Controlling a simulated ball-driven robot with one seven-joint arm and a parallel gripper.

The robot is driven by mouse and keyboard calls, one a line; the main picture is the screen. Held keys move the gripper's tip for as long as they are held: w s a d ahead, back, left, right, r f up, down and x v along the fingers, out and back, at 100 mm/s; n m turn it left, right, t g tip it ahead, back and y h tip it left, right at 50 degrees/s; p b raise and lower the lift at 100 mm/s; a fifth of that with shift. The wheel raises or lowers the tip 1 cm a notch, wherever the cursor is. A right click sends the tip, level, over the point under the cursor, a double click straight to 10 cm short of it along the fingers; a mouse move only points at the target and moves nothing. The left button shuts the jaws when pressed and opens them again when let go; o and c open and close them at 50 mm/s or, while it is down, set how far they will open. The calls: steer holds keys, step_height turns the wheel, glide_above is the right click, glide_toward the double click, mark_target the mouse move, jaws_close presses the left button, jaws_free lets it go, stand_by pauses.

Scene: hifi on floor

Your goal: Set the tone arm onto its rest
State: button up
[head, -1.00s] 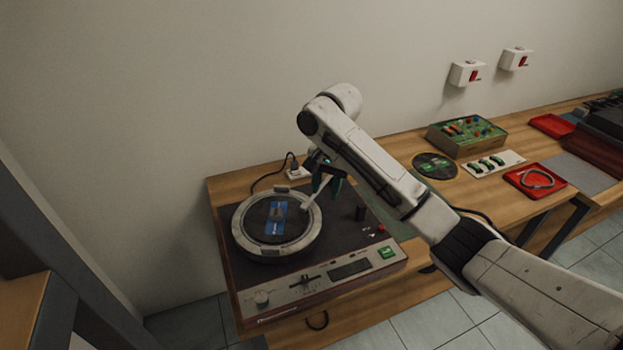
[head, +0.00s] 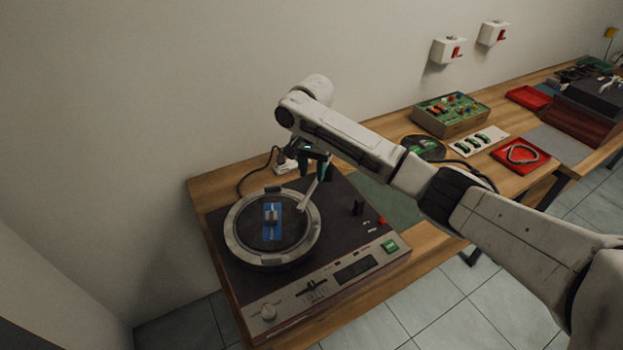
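The record player (head: 330,262) stands on the near left of the wooden bench, with a round grey-rimmed platter (head: 312,238) and a blue label at its middle. The pale tone arm (head: 311,193) slants from near my gripper down to the platter's right rim; whether its tip touches the platter is unclear. My gripper (head: 314,176) points down over the back of the deck, its two dark fingers apart, close to the tone arm's upper end. No grip on the arm shows. A short black post (head: 358,208) stands right of the platter; I cannot tell whether it is the rest.
My arm crosses above the bench from the right. A green button (head: 390,246) and a red knob (head: 383,221) sit at the deck's right side. Farther right lie a circuit box (head: 450,118), a red tray (head: 520,168) and other parts. A cable runs behind the deck.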

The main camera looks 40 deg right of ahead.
mark_target(312, 186)
steer(key=shift+f, duration=2.15)
jaws_close()
